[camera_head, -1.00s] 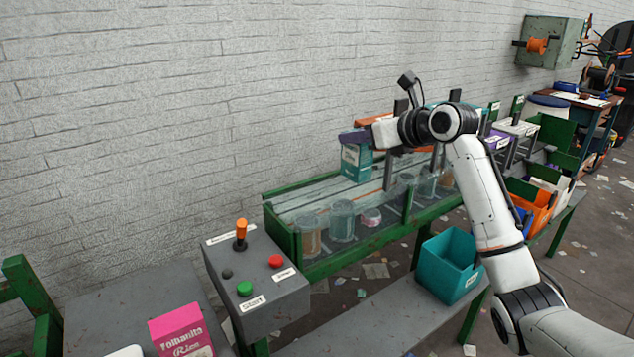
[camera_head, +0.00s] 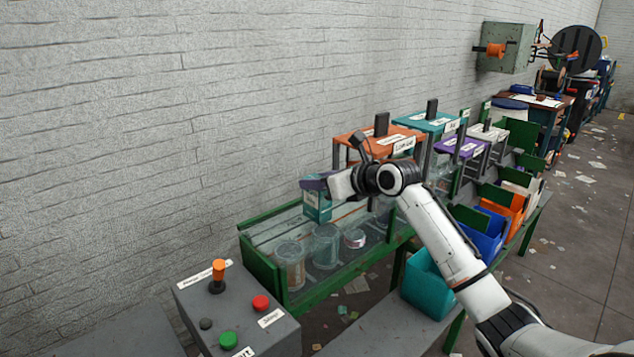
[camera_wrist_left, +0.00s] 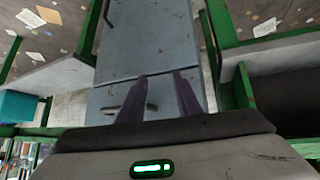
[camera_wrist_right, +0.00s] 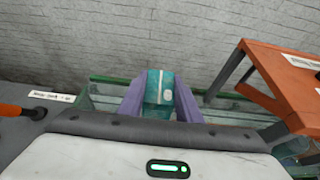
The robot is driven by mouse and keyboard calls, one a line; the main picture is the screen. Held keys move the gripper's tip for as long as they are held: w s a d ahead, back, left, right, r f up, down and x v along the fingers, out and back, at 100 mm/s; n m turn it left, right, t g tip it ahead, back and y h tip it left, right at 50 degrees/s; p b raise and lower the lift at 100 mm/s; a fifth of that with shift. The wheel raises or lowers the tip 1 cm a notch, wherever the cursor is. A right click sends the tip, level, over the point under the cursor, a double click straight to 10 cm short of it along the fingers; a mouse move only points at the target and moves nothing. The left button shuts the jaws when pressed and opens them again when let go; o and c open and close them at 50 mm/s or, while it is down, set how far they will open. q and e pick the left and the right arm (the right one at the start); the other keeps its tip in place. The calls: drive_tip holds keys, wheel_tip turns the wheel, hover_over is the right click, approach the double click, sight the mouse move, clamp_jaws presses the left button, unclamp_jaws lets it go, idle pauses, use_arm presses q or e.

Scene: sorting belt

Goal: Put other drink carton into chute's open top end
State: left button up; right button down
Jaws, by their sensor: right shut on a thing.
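My right gripper (camera_head: 316,183) is shut on a teal and white drink carton (camera_head: 316,208). It holds the carton upright above the far left part of the sorting belt (camera_head: 262,228). The right wrist view shows the carton (camera_wrist_right: 153,88) between the purple fingers. My left gripper (camera_wrist_left: 160,78) shows only in its wrist view, open and empty, its two purple fingers apart over a grey surface. Green-walled chutes (camera_head: 497,194) seem to stand along the right side of the belt; I cannot tell which one has the open top end.
Glass jars (camera_head: 290,265) and a small tin (camera_head: 355,239) stand on the belt. An orange-topped frame (camera_head: 365,143) and a teal-topped one (camera_head: 428,123) span it. A control box (camera_head: 240,310) stands at the near end. Teal (camera_head: 428,285) and blue (camera_head: 482,238) bins stand to the right.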

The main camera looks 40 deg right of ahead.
drive_tip(key=shift+f, duration=0.2)
drive_tip(key=c, duration=1.7)
unclamp_jaws()
drive_tip(key=o, duration=0.4)
drive_tip(key=shift+r, duration=0.1)
